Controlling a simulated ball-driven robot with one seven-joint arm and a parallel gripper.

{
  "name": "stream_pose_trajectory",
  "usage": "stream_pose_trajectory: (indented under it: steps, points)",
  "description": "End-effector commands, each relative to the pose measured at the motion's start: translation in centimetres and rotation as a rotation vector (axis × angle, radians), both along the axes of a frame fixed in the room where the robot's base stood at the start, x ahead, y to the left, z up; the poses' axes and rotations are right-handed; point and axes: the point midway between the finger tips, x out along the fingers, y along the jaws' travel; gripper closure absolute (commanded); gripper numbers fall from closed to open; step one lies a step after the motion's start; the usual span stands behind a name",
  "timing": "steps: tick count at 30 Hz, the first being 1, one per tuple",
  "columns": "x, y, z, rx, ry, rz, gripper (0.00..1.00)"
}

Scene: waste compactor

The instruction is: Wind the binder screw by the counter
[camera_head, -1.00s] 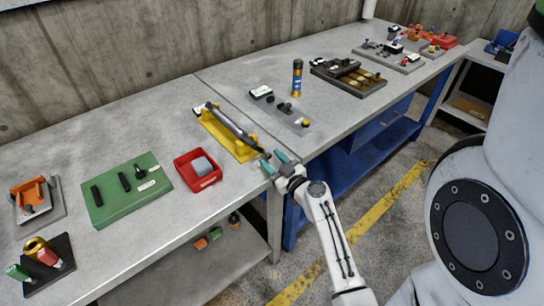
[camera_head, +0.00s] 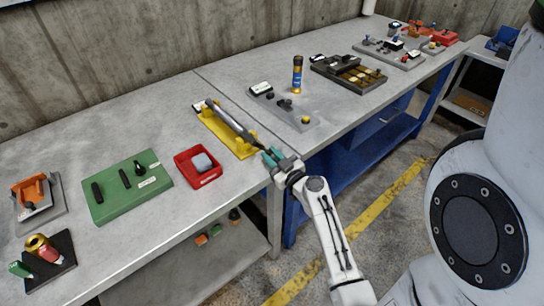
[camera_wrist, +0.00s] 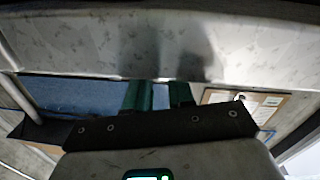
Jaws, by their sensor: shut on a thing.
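In the wrist view my fingers (camera_wrist: 160,95) point at the bench edge, and the knob cannot be made out.
A red tray (camera_head: 198,168) with a grey block and a green plate (camera_head: 127,187) lie to the left. A grey plate (camera_head: 284,108) with a blue-and-gold cylinder (camera_head: 297,75) behind it is to the right. The bench's front edge runs close by my gripper.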

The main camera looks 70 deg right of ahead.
Motion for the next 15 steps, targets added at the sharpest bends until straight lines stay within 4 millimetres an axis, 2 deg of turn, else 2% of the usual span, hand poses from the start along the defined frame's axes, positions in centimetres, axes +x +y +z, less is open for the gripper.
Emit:
stream_pose_trajectory:
  steps: [5, 15]
  points:
    - [0.11, 0.15, -0.19, 0.028, -0.017, 0.002, 1.00]
    - [0.58, 0.89, -0.58, 0.233, -0.143, 0.003, 1.00]
